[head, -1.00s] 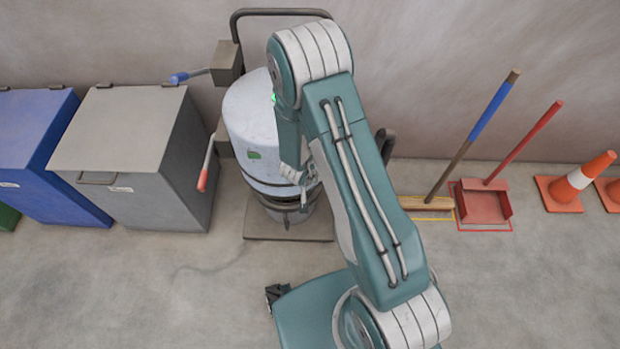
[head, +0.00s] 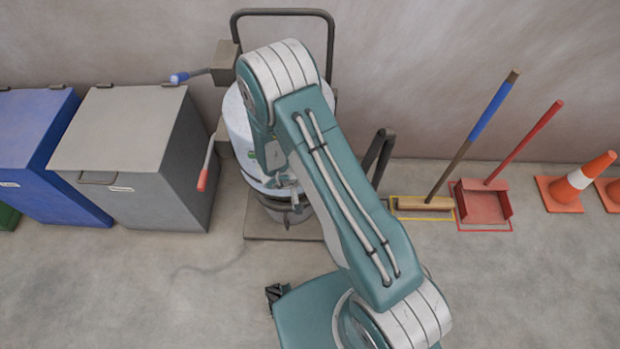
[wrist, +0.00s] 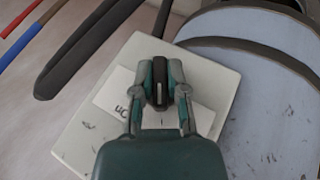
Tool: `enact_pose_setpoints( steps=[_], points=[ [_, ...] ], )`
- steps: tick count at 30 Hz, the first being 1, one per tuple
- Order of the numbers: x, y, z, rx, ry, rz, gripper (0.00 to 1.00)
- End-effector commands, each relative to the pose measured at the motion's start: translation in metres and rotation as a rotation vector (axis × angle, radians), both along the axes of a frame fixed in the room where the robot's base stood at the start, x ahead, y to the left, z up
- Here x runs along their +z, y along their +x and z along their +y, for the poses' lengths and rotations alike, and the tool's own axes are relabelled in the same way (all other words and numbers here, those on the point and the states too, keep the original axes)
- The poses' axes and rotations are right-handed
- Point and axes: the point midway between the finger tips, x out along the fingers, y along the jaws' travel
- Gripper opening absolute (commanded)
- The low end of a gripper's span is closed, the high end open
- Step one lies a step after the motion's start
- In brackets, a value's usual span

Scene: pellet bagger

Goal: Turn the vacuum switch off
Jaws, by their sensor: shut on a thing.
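The vacuum (head: 238,125) is a pale grey drum against the back wall, partly hidden behind my arm in the head view. In the wrist view, its rounded body (wrist: 265,75) fills the right side. Beside it is a pale square switch plate (wrist: 85,135) with a white label, mostly covered by my gripper. A small black switch (wrist: 160,93) with a light mark stands on the plate. My gripper (wrist: 160,82) is shut on this switch, with one finger on each side. I cannot read the switch position.
A grey bin (head: 130,150) and a blue bin (head: 45,150) stand left. A red-tipped lever (head: 204,178) and a blue-tipped lever (head: 185,76) stick out left of the vacuum. A broom (head: 425,203), red dustpan (head: 483,203) and orange cone (head: 570,185) stand right.

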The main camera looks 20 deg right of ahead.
Motion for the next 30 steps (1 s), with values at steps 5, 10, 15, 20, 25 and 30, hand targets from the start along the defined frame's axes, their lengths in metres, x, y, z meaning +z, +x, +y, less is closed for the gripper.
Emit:
enact_pose_setpoints(
  steps=[5,10,15,20,25,30],
  points=[
    [0.0017,0.0047,0.0025,0.008,-0.013,-0.003,0.0],
    [0.0017,0.0049,0.0025,0.008,-0.015,-0.003,0.0],
    [0.0017,0.0051,0.0026,0.009,-0.014,-0.004,0.0],
    [0.0016,0.0047,0.0023,0.008,-0.015,-0.003,0.53],
    [0.001,0.0031,0.0014,0.006,-0.016,0.0,0.53],
    [0.001,0.002,0.0009,0.004,-0.016,0.003,0.53]
  ],
)
